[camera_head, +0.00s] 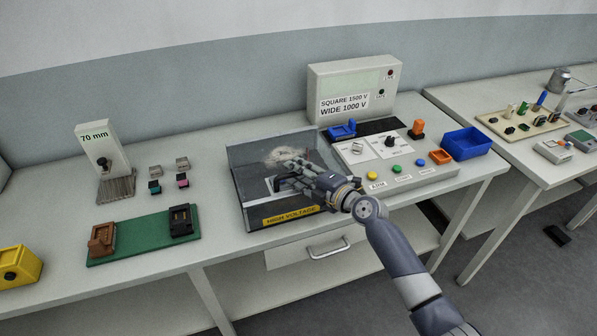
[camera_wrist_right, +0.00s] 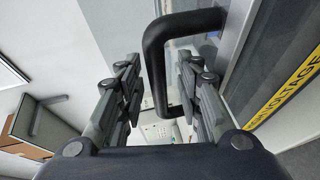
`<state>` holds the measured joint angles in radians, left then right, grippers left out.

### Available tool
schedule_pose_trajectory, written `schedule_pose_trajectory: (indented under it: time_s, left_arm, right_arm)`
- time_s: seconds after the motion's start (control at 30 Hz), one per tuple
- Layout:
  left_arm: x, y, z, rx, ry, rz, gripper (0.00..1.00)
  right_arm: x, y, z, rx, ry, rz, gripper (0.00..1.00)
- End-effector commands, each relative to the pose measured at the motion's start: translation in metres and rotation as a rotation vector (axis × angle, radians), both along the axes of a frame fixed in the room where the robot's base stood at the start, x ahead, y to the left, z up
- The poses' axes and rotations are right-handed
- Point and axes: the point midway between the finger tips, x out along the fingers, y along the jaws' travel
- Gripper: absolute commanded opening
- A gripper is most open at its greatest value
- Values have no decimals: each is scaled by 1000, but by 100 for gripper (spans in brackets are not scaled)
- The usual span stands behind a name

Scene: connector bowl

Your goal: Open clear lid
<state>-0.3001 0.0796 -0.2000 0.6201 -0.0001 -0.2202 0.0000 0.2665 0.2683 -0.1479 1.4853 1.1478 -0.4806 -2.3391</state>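The clear lid (camera_head: 256,160) covers a dark-framed box with a yellow HIGH VOLTAGE label (camera_head: 291,215) on its front edge. The lid looks shut. My right gripper (camera_head: 293,177) is over the lid at its black handle (camera_head: 277,184). In the right wrist view, the black handle (camera_wrist_right: 155,62) stands between the two open fingers of my right gripper (camera_wrist_right: 158,72), with visible gaps at both sides. The yellow label also shows there (camera_wrist_right: 290,92). The gripper hides part of the lid and what lies under it. My left gripper is not in view.
A control panel (camera_head: 410,172) with buttons and a blue bin (camera_head: 467,142) stand right of the box. The tester cabinet (camera_head: 352,88) is behind. A green board (camera_head: 145,237) and a 70 mm gauge (camera_head: 103,150) are to the left. A drawer handle (camera_head: 328,250) is below.

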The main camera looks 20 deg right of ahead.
Motion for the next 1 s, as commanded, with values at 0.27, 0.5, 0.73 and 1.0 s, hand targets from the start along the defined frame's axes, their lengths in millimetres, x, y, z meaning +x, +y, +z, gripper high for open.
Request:
schedule_pose_trajectory:
  time_s: [0.27,0.5,0.73,1.0]
  left_arm:
    - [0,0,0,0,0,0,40]
    - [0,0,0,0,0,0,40]
    - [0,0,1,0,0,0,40]
    - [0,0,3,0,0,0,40]
  right_arm:
    - [0,0,0,0,0,0,24]
    - [0,0,0,0,0,-1,0]
    - [2,-1,3,-1,0,-1,0]
    - [10,-1,19,-2,-6,-2,0]
